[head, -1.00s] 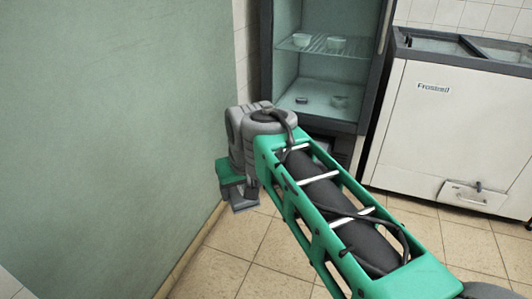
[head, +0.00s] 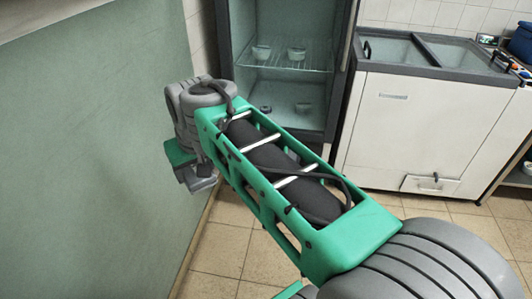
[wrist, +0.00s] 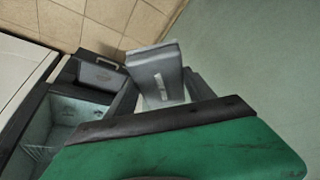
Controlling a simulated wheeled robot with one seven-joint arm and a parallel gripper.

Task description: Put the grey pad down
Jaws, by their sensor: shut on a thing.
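My gripper (head: 200,178) hangs at the left of the head view, at the end of my green arm, close to the green-grey wall. In the wrist view a grey block, which looks like the grey pad (wrist: 157,72), sits between my dark fingers beyond the green housing. The gripper is shut on it, and it is off the floor. The housing hides its near end. In the head view the pad cannot be told apart clearly from the grey gripper parts.
A glass-fronted fridge (head: 225,60) with small bowls (head: 296,54) stands at the back. A white chest freezer (head: 425,130) stands right of it. The tiled floor (head: 222,250) is clear between wall and arm. A counter with a blue pot (head: 521,42) is at the far right.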

